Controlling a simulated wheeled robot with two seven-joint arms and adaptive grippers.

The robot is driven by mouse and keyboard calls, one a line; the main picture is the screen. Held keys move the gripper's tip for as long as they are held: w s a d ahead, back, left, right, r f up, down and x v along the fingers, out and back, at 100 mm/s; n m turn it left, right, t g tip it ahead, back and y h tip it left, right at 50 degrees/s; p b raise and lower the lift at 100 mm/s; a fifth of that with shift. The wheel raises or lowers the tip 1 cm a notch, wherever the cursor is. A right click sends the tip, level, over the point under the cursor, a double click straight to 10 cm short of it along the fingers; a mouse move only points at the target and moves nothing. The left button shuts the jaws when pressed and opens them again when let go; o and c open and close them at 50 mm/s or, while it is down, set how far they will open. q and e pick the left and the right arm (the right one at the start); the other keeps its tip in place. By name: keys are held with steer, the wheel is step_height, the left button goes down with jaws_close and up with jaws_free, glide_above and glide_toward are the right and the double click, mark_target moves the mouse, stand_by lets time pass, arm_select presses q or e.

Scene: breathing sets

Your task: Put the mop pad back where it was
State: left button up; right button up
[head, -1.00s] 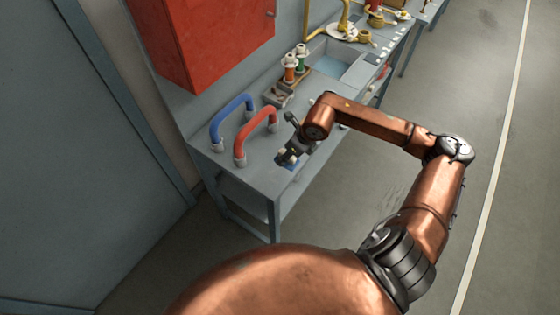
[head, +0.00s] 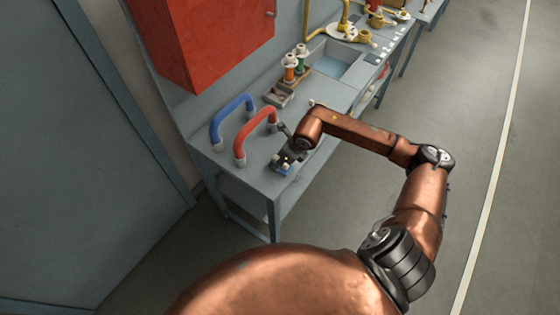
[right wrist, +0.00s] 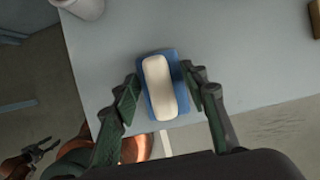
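The mop pad, a blue base with a rounded cream top (right wrist: 160,88), lies at the bench's near edge in the right wrist view. In the head view, only a little blue of the mop pad (head: 279,169) shows below my right gripper (head: 284,163). In the right wrist view the fingers of my right gripper (right wrist: 163,92) stand apart on either side of the pad, with a gap at the left finger. A small dark gripper on a copper arm, apparently my left gripper (right wrist: 42,150), shows low at the left; its opening is unclear.
Blue (head: 232,112) and red (head: 254,132) arched handles stand on the grey bench (head: 246,185) left of the gripper. A small tray (head: 279,96), green and orange spools and a sink (head: 334,62) lie farther back. A red cabinet (head: 205,40) hangs above.

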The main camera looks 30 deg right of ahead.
steer(key=o, duration=0.4)
steer(key=shift+r, duration=0.1)
steer(key=v, duration=1.2)
steer(key=shift+a, duration=0.1)
